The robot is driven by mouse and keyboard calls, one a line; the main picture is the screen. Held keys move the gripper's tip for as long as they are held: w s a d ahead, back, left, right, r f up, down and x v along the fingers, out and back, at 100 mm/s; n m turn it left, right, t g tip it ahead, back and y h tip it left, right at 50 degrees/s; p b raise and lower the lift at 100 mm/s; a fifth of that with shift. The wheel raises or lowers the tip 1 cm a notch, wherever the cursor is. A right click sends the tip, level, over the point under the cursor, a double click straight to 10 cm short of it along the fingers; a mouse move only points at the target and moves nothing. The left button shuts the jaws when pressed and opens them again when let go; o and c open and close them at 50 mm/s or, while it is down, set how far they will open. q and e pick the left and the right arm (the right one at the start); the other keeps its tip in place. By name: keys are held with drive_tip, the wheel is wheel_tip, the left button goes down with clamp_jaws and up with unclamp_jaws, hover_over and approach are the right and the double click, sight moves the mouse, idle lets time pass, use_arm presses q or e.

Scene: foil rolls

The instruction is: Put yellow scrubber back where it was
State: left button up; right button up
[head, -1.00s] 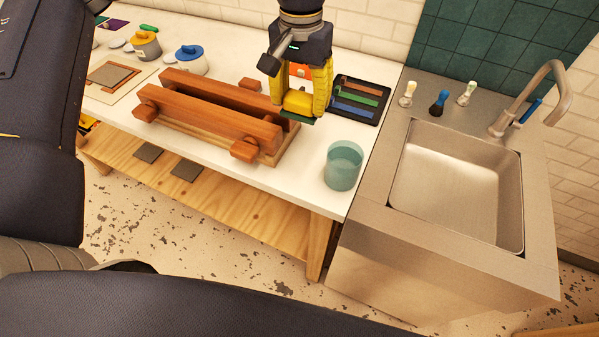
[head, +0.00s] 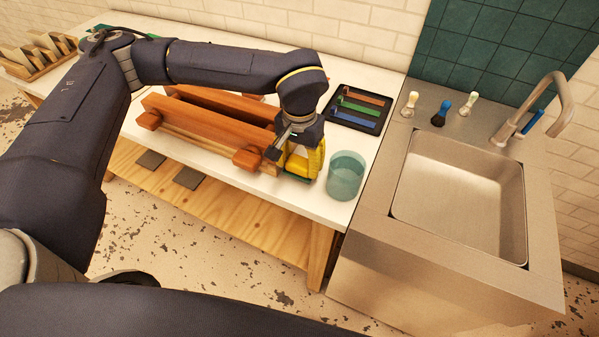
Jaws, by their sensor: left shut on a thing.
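My left gripper (head: 300,168) comes down over the white table, shut on the yellow scrubber (head: 297,165). The scrubber is a yellow block with a green underside, and the fingers partly hide it. It is between the right end of the wooden rack (head: 215,122) and a teal cup (head: 346,176), near the table's front edge. I cannot tell whether its underside touches the table. My right gripper is not in view.
A dark tray (head: 376,121) with orange, green and blue items lies behind the cup. A steel sink (head: 468,195) stands at the right, with several small brushes on its back ledge.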

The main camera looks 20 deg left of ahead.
sight(299, 174)
use_arm(q)
drive_tip(key=shift+f, duration=2.2)
drive_tip(key=shift+f, duration=0.2)
drive_tip(key=o, duration=1)
drive_tip(key=shift+o, duration=0.2)
drive_tip(key=shift+r, duration=0.15)
wheel_tip(299, 174, up, 12)
drive_tip(key=shift+r, duration=0.1)
